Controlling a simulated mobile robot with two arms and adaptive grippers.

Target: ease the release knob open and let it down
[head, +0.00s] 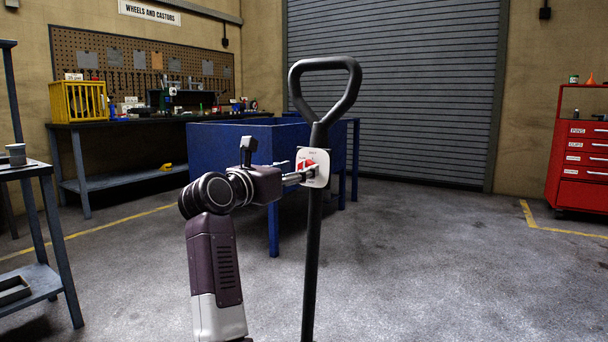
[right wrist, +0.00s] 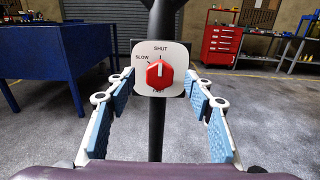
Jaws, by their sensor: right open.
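The red release knob (right wrist: 160,76) sits on a white plate (right wrist: 178,52) fixed to the jack's black handle (right wrist: 155,135). The plate reads SHUT at the top and SLOW at the upper left; the lower word is hard to read. A pale mark on the knob seems to point up at SHUT. In the head view the handle (head: 313,240) stands upright with a loop on top, and the knob (head: 308,166) is partly hidden by my right gripper (head: 298,175). That gripper is open, its blue-padded fingers at either side of the knob, apart from it. My left gripper is out of view.
A blue bench-like box (head: 230,150) stands behind the handle at left. A workbench (head: 120,122) with a yellow crate (head: 78,102) is at the back left. A red drawer cabinet (head: 580,165) stands far right. The floor right of the handle is clear.

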